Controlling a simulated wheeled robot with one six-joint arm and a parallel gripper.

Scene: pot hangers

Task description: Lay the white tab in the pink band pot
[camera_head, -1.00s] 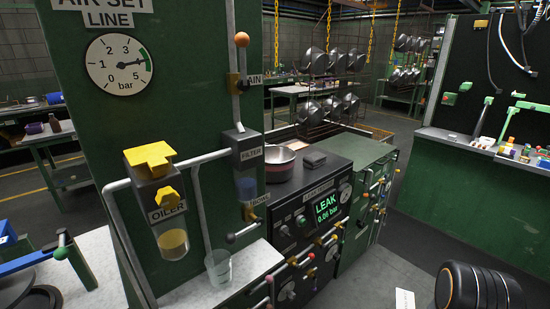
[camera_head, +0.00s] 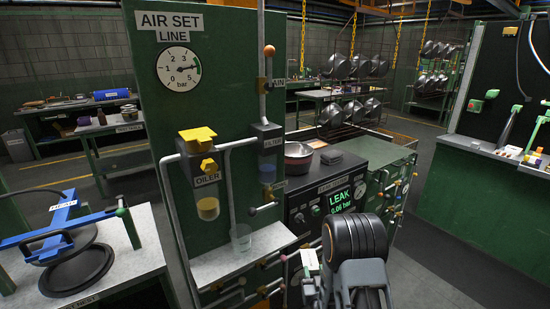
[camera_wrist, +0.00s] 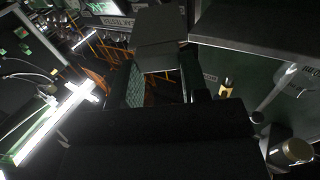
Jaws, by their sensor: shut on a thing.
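The white tab (camera_head: 310,258) stands up from my gripper (camera_head: 311,276), at the lower middle of the head view. My gripper is shut on it. In the wrist view a dim grey plate (camera_wrist: 160,28), seemingly the tab, projects beyond the dark fingers. A steel pot with a pinkish band (camera_head: 298,158) sits on the leak tester bench, above and slightly left of my gripper in the picture, well apart from the tab. My arm hides part of the tester's front. The fingers are small and partly hidden in the head view.
The leak tester (camera_head: 340,195) has knobs and levers on its front. The green air-set panel (camera_head: 225,110) and a clear cup (camera_head: 241,237) stand left. Several pots (camera_head: 340,65) hang behind. Floor at right is clear.

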